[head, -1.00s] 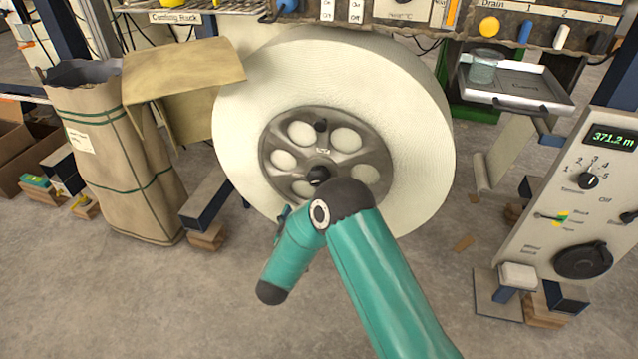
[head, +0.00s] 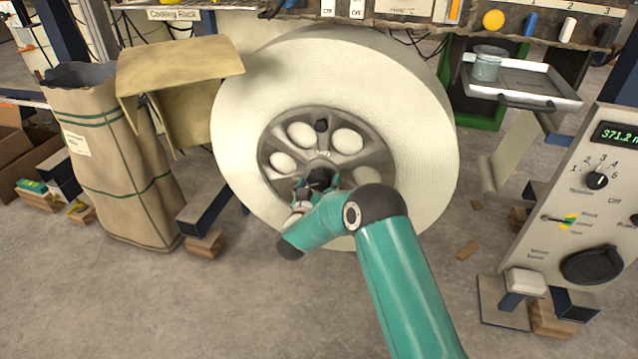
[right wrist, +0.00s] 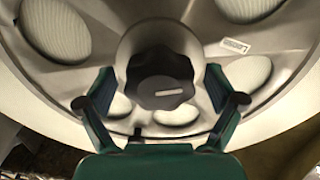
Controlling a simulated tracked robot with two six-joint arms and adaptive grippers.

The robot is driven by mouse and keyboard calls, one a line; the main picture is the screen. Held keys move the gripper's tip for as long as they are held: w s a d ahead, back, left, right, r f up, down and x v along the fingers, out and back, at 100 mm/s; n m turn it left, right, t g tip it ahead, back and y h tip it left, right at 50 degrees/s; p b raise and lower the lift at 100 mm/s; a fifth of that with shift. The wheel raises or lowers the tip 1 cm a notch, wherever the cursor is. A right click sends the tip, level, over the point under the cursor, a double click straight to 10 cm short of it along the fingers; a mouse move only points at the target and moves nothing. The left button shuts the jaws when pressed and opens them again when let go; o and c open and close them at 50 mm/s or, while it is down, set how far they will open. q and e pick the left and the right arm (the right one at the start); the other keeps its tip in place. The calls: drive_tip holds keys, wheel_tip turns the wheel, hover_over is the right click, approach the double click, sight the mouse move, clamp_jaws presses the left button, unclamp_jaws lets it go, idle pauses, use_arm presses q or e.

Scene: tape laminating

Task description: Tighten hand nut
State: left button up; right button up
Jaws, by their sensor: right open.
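The black hand nut (right wrist: 160,78) sits at the centre of the grey spoked hub (right wrist: 215,30) in the right wrist view. It is a lobed knob with a pale mark on its face. It also shows in the head view (head: 321,178), partly hidden by my gripper. My right gripper (right wrist: 160,85) is open, with one finger on each side of the nut; I cannot tell whether they touch it. In the head view my right gripper (head: 302,193) is small, in front of the hub. My left gripper is not in view.
A large white tape roll (head: 420,150) surrounds the hub. A paper sack (head: 115,190) and a cardboard piece (head: 180,80) stand at left. A control panel (head: 590,215) stands at right, and a tray (head: 530,85) with a glass jar (head: 487,65) sits behind it. The front floor is clear.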

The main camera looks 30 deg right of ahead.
drive_tip(key=c, duration=1.1)
drive_tip(key=shift+c, duration=0.2)
